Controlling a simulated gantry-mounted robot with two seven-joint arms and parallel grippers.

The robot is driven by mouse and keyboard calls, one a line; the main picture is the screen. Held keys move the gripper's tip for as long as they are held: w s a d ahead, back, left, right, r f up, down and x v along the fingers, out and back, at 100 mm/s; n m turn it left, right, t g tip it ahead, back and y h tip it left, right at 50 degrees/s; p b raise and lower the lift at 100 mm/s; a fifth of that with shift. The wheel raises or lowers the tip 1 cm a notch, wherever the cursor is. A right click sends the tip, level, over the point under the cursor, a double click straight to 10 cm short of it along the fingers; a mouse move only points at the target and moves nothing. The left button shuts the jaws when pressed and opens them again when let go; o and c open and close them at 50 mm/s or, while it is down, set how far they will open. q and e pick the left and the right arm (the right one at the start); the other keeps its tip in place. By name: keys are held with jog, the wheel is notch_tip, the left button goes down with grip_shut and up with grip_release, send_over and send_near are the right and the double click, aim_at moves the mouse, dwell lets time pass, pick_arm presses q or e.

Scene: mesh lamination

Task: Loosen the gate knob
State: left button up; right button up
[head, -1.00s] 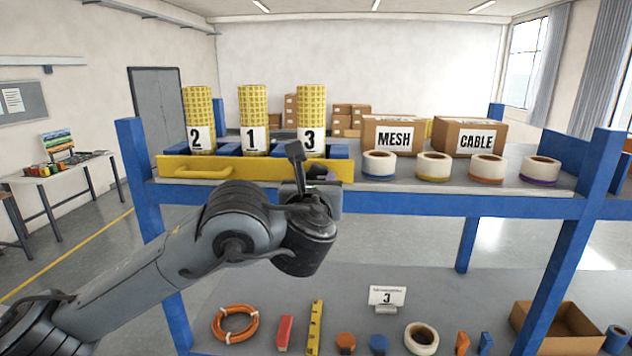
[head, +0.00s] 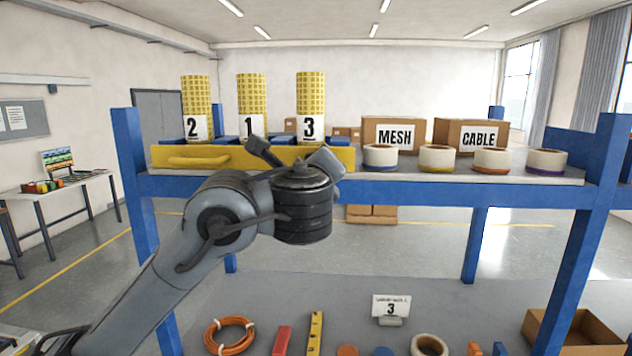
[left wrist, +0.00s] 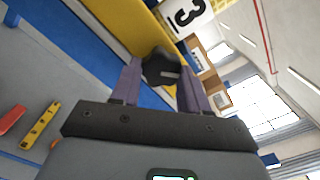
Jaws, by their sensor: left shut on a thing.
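The yellow gate (head: 225,158) runs along the shelf's front, before the numbered yellow mesh rolls, with a handle at its left. The dark gate knob (left wrist: 161,66) shows in the left wrist view against the yellow gate. In the head view my arm hides it, near the gate's right end. My left gripper (left wrist: 157,80) has its two purple-grey fingers on either side of the knob and is shut on it. How far the knob has turned cannot be told. My right gripper is not in view.
Boxes marked MESH (head: 394,136) and CABLE (head: 470,137) and several tape rolls stand right of the gate. The blue shelf beam (head: 420,190) runs below. The lower shelf holds an orange cable coil (head: 229,336), a yellow level (head: 315,333) and a number 3 sign (head: 391,307).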

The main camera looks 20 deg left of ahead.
pick_arm(q)
jog(key=shift+n+b, duration=2.8)
jog(key=shift+n, duration=1.9)
jog(key=shift+r, duration=0.1)
jog(key=o, duration=1.1)
jog(key=shift+c, duration=0.2)
jog(key=b+v, duration=0.3)
jog(key=v, duration=0.7)
jog(key=shift+s+d+b, duration=0.15)
jog(key=shift+s+b, duration=0.2)
jog(key=shift+b, duration=0.05)
